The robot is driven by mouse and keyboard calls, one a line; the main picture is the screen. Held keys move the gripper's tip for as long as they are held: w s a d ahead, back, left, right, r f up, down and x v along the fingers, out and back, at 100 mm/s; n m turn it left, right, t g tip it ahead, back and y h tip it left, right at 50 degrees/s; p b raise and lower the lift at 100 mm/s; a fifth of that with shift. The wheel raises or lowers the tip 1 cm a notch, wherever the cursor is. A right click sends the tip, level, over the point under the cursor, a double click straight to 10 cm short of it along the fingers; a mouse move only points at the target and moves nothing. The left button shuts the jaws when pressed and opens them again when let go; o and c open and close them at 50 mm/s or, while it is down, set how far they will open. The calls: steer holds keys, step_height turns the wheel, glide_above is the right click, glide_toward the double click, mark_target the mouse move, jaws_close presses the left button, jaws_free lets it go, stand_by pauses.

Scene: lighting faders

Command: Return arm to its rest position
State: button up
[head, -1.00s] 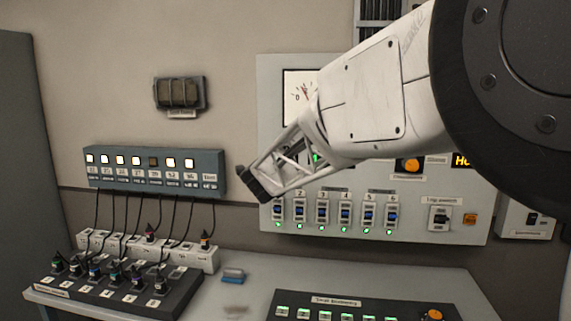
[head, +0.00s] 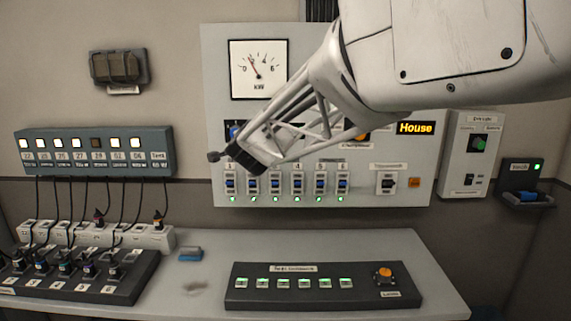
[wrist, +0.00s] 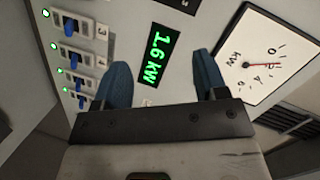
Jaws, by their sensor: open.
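My gripper (head: 236,157) is in front of the grey wall panel (head: 420,190), over the left end of its row of blue switches (head: 297,186). In the wrist view its two blue fingers (wrist: 162,85) are spread apart with nothing between them. The panel behind them shows a green "1.6 kW" display (wrist: 174,55), a kW dial (wrist: 268,60) and blue switches (wrist: 72,27) with green lights. My arm covers part of the panel's upper right in the head view.
A desk (head: 400,260) below holds a black fader console (head: 310,290), a blue-grey block (head: 190,254) and a dark plug board (head: 140,285) with several plugs. A lit indicator box (head: 95,150) hangs at left. Small boxes are on the right wall.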

steer(key=s+d+f+n+g+h, duration=0.1)
steer(key=s+d+f+n+g, duration=0.2)
steer(key=s, duration=1.2)
steer(key=s+d+f+n+g, duration=0.4)
steer(key=s+d+f, duration=0.5)
steer(key=s+d, duration=0.6)
steer(key=s+d+f+n+g+h, duration=0.1)
steer(key=s+d+f+n+g, duration=0.2)
steer(key=s+d, duration=0.7)
steer(key=s+f+g, duration=0.2)
steer(key=s+g, duration=0.1)
steer(key=s, duration=0.3)
steer(key=shift+d+f+n+h, duration=0.2)
steer(key=shift+f+n+h, duration=0.1)
steer(key=shift+f+n, duration=0.1)
stand_by(0.7)
